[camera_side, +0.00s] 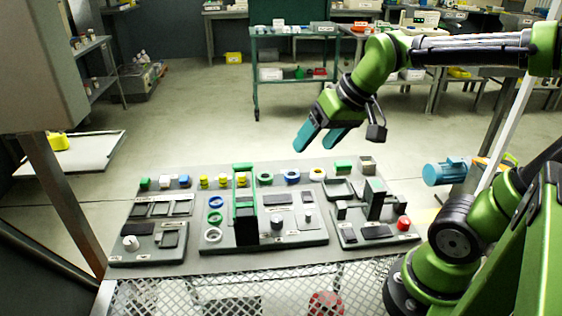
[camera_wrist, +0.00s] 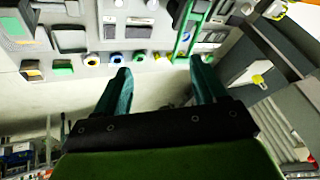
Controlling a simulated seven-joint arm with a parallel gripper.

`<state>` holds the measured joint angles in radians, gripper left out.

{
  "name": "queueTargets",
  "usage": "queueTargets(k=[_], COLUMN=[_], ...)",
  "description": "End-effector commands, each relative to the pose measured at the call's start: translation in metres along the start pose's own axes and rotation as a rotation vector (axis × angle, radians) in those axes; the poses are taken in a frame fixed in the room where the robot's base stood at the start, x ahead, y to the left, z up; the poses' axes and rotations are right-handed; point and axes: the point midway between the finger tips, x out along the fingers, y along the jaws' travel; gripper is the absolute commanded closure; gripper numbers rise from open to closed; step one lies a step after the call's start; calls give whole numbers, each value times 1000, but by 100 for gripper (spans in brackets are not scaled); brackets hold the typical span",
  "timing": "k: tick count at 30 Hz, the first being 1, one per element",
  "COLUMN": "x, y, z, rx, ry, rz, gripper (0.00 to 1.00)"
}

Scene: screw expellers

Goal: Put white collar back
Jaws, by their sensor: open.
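A white ring-shaped collar (camera_side: 213,234) lies at the front of a short column of rings on the middle panel, in front of a green ring (camera_side: 215,217) and a blue ring (camera_side: 215,202). Another whitish ring with an orange-yellow centre (camera_side: 317,174) sits in the back row, right of a blue one (camera_side: 291,177); it also shows in the wrist view (camera_wrist: 90,59). I cannot tell which of the two is the task's collar. My gripper (camera_side: 315,144) is open and empty, with teal fingers (camera_wrist: 161,70), well above the back of the bench.
A green upright frame (camera_side: 244,190) stands on the middle panel, left of my gripper. A dark upright block (camera_side: 375,200) stands on the right panel beside a red knob (camera_side: 403,223). Small yellow, blue and green parts line the back row. The air around my gripper is clear.

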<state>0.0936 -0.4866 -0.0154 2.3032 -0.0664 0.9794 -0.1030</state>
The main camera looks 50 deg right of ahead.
Motion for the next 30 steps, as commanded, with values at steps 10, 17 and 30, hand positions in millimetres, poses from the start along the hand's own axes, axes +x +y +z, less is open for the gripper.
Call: queueTargets(k=[10, 17, 30], x=[-14, -14, -14], y=[-17, -17, -17], z=[54, 55, 54], rx=[5, 6, 6], ry=[90, 89, 90], rz=[-109, -110, -109], gripper=[29, 29, 29])
